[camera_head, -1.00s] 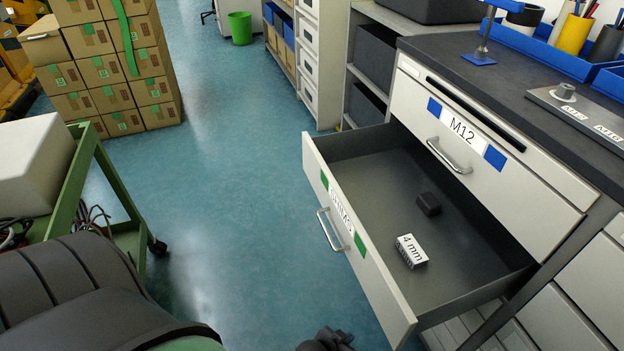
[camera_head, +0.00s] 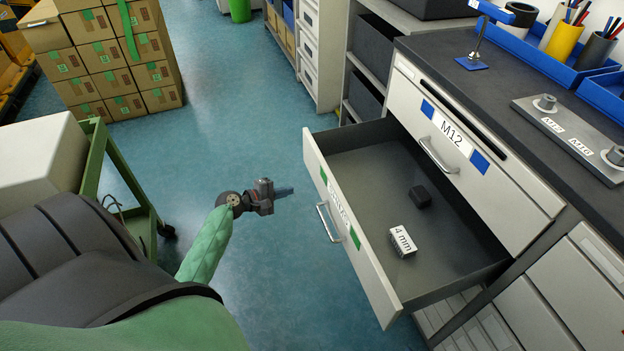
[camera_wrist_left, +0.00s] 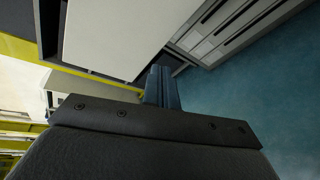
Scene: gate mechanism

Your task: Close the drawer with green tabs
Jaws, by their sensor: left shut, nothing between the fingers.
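The drawer with green tabs (camera_head: 352,215) stands pulled out from the grey cabinet, below the drawer labelled M12. Its front carries two green tabs, a partly readable white label and a metal handle (camera_head: 327,222). Inside lie a white block marked 4 mm (camera_head: 402,241) and a small dark block (camera_head: 420,196). My left gripper (camera_head: 286,191) is shut and empty, in front of the drawer front and apart from it, to the left of the handle. In the left wrist view its shut fingers (camera_wrist_left: 162,88) point ahead. My right gripper is not in view.
The M12 drawer (camera_head: 455,150) with blue tabs is shut. A green cart (camera_head: 125,185) stands at the left, near my left arm. Stacked cardboard boxes (camera_head: 105,60) stand at the back left. The blue floor between cart and drawer is clear.

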